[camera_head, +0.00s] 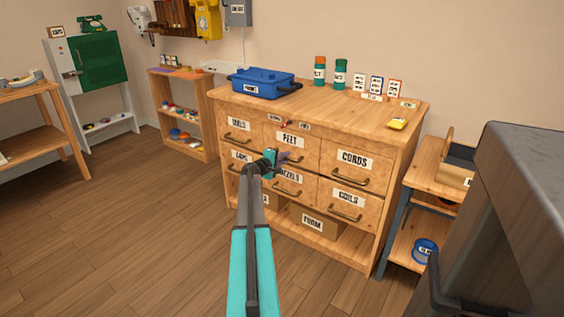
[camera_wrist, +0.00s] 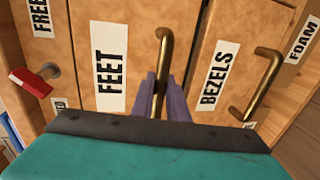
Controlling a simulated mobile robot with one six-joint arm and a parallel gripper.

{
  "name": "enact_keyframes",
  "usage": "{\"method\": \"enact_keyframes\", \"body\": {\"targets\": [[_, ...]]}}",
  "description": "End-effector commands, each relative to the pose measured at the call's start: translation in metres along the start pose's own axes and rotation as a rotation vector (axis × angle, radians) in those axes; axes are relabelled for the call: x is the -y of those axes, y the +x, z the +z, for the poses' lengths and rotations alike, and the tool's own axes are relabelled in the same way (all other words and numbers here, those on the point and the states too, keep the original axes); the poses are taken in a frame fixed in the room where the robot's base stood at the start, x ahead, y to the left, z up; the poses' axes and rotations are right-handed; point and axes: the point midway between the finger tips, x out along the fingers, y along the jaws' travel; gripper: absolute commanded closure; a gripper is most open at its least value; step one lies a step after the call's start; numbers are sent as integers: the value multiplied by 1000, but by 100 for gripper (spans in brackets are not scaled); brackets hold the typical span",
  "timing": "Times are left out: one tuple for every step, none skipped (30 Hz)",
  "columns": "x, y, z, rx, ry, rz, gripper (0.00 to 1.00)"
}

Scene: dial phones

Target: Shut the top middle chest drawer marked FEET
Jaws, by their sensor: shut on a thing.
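The wooden chest (camera_head: 395,150) stands ahead against the wall. Its top middle drawer, marked FEET (camera_head: 300,143), also fills the middle of the wrist view (camera_wrist: 84,30). That drawer's front looks close to flush with its neighbours; I cannot tell its exact gap. My gripper (camera_head: 284,158) is at the drawer's brass handle (camera_wrist: 162,45). In the wrist view its purple fingers (camera_wrist: 164,98) are shut on the handle's near end, one on each side. In the head view my arm hides part of the drawers below and left.
A red tab (camera_wrist: 31,82) sticks out above the FEET drawer, beside the FREE label. The BEZELS drawer handle (camera_wrist: 262,82) juts out below. A blue toolbox (camera_head: 262,84) stands on the chest top. A grey cabinet (camera_head: 510,200) is close at right. Floor left is clear.

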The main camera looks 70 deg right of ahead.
Motion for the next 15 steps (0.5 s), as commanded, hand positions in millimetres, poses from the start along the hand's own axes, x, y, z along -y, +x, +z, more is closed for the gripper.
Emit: {"method": "enact_keyframes", "body": {"targets": [[0, 4, 0, 2, 1, 0, 100], [-1, 5, 0, 2, 1, 0, 100], [-1, 6, 1, 2, 1, 0, 100], [-1, 6, 1, 1, 1, 0, 100], [-2, 6, 1, 1, 0, 0, 100], [-2, 6, 1, 1, 0, 0, 100], [-2, 7, 1, 1, 0, 1, 100], [-2, 7, 1, 1, 0, 1, 100], [-2, 7, 2, 1, 0, 1, 100], [-3, 7, 2, 1, 0, 2, 100], [-3, 8, 2, 1, 0, 2, 100], [-3, 8, 2, 1, 0, 2, 81], [-3, 8, 2, 1, 0, 2, 76], [-3, 8, 2, 1, 0, 2, 71], [-3, 8, 2, 1, 0, 2, 68]]}}
